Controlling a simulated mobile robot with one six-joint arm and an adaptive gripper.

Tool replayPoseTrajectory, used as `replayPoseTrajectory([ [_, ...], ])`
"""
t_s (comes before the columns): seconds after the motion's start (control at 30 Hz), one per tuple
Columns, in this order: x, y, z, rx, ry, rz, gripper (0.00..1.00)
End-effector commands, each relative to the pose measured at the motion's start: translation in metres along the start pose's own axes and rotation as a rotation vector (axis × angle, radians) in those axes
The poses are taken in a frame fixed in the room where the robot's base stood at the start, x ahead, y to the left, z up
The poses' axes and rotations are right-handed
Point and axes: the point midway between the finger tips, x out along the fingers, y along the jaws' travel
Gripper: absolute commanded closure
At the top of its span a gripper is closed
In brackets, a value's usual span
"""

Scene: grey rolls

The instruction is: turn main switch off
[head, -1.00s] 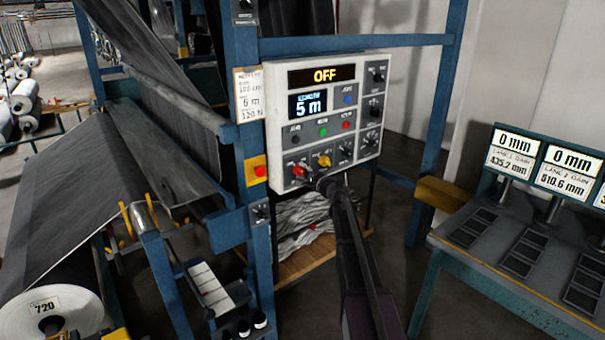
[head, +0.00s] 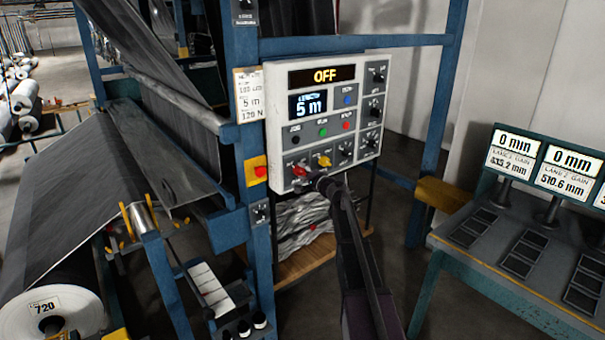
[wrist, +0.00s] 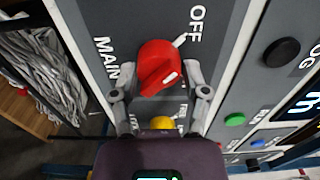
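The main switch is a red rotary knob (wrist: 158,66) on the grey control panel, with MAIN and OFF printed beside it. A white tick lies near OFF, and a white mark shows on the knob's lower right face. I cannot tell for sure which position it is set to. In the head view the red knob (head: 299,170) is at the panel's lower left. My gripper (wrist: 160,72) is open, with one finger on each side of the knob and small visible gaps. It also shows in the head view (head: 322,183), partly hidden by its own arm.
The control panel (head: 281,110) has a display (head: 322,76) reading OFF and a screen (head: 307,105) reading 5 m. A yellow knob (head: 324,161) sits close to the red one. A red emergency button (head: 260,171) is to the left. Blue posts (head: 250,110) frame the panel.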

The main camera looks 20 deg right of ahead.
Motion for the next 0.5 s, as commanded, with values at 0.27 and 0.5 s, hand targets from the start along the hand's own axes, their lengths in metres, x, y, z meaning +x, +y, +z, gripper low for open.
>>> replayPoseTrajectory([
  [0.27,-0.0007,0.0003,0.0004,-0.001,-0.001,0.002,0.11],
  [0.5,-0.002,0.0006,0.0007,-0.002,-0.001,0.002,0.11],
])
